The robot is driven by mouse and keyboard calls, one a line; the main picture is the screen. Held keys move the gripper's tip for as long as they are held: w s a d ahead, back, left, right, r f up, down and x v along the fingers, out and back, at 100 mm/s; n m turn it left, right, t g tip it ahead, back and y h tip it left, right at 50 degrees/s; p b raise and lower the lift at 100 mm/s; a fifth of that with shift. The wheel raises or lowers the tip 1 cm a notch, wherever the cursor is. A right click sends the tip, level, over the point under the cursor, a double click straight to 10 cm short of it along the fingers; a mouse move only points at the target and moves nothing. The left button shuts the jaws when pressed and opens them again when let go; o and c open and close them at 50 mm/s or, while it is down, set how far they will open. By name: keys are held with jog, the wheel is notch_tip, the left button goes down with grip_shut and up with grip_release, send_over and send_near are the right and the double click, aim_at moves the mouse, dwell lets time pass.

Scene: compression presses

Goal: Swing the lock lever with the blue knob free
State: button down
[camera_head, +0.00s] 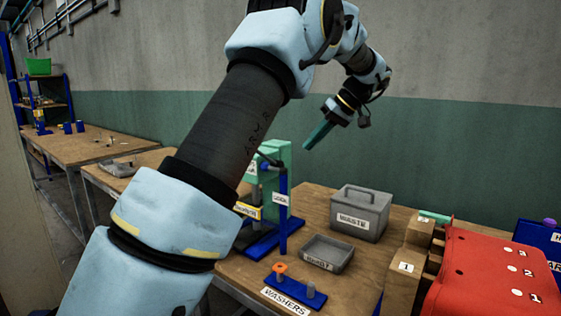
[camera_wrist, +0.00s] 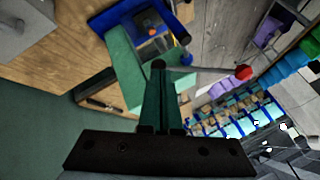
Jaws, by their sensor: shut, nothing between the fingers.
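The press (camera_head: 277,160) is green with a blue base and stands on the bench behind my arm. A slim blue post (camera_head: 283,212) with a white label stands in front of it. In the wrist view the green press (camera_wrist: 125,62) is left of my fingers. A blue knob (camera_wrist: 186,60) shows just right of my fingertips. A pale rod runs right to a red knob (camera_wrist: 243,72). My gripper (camera_head: 308,147) has teal fingers, shut and empty, up and right of the press. In the wrist view the fingertips (camera_wrist: 158,66) appear close to the blue knob; contact cannot be told.
A grey WASTE bin (camera_head: 345,222) and a small grey tray (camera_head: 327,255) stand right of the press. A blue washer stand (camera_head: 295,291) is in front. A red panel (camera_head: 490,275) and wooden blocks (camera_head: 405,270) fill the right. Air around my gripper is free.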

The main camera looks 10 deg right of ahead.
aim_at(272, 168)
jog(key=shift+w+d+r, duration=0.2)
jog(key=shift+d+r, duration=0.15)
jog(key=shift+d, duration=0.2)
jog(key=shift+w+f, duration=0.1)
jog(key=w+a+f+p, duration=0.2)
jog(key=a+f+p, duration=0.3)
jog(key=a, duration=0.4)
jog(key=shift+w+a+f+p, duration=0.25)
jog(key=shift+f+p, duration=0.1)
jog(key=shift+f, duration=0.55)
